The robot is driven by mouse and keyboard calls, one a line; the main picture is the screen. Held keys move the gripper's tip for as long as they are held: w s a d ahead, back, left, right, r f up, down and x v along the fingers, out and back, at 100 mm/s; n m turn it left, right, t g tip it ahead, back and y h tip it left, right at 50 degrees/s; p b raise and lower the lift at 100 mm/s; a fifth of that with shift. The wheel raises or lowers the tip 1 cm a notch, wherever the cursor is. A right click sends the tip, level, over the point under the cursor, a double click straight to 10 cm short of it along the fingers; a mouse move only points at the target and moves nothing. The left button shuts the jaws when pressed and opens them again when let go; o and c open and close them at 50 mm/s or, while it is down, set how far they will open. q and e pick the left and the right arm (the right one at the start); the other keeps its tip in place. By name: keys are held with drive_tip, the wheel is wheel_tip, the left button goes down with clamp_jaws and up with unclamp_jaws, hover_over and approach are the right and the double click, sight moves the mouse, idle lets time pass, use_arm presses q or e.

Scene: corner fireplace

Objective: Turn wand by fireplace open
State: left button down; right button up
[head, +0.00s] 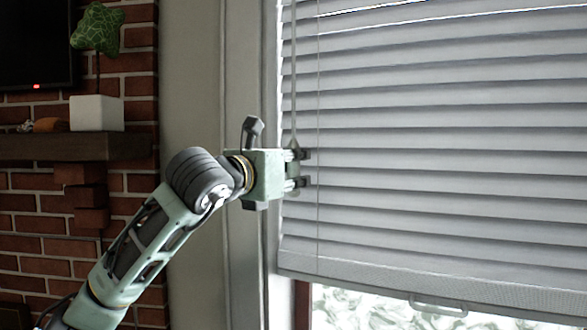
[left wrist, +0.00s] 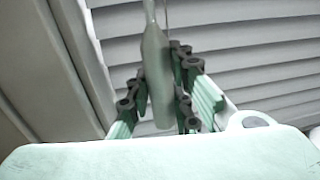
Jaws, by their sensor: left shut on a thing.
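The wand (head: 293,75) is a thin pale rod that hangs down along the left edge of the window blind (head: 430,160). In the left wrist view the wand's thicker lower end (left wrist: 156,70) stands between the fingers. My left gripper (head: 303,169) is at the wand's lower end, close in front of the blind. It also shows in the left wrist view (left wrist: 160,102), shut on the wand. The blind's slats look nearly closed, with thin bright gaps near the top. The wand's tip is partly hidden by the fingers. My right gripper is not in view.
A brick fireplace wall (head: 30,210) with a wooden mantel (head: 60,147) is at the left. A white planter (head: 97,113) with a small plant stands on the mantel. The window frame (head: 240,260) runs beside the blind. A handle (head: 438,306) hangs at the blind's bottom rail.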

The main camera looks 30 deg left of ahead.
use_arm(q)
drive_tip(key=shift+m+h, duration=0.3)
drive_tip(key=shift+h, duration=0.2)
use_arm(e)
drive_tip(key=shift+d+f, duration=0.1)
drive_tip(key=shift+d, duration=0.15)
use_arm(q)
drive_tip(key=shift+a+h, duration=0.1)
drive_tip(key=shift+h, duration=0.2)
drive_tip(key=shift+m+h, duration=0.9)
drive_tip(key=shift+h, duration=0.2)
drive_tip(key=m+g+h, duration=0.1)
drive_tip(key=h, duration=0.1)
drive_tip(key=shift+r+m+h, duration=0.1)
drive_tip(key=shift+m+h, duration=0.2)
drive_tip(key=m+g+h+p, duration=0.1)
drive_tip(key=h, duration=0.1)
drive_tip(key=shift+r+m+h+p, duration=0.15)
drive_tip(key=shift+m+h+p, duration=0.15)
drive_tip(key=shift+m+p, duration=0.1)
drive_tip(key=m+g+h+p, duration=0.5)
drive_tip(key=h+p, duration=0.1)
drive_tip(key=shift+r+p, duration=0.1)
drive_tip(key=shift+p, duration=0.2)
drive_tip(key=shift+f+m+g+h+p, duration=0.3)
drive_tip(key=shift+m+g+h+p, duration=0.2)
drive_tip(key=shift+m+g+p, duration=0.3)
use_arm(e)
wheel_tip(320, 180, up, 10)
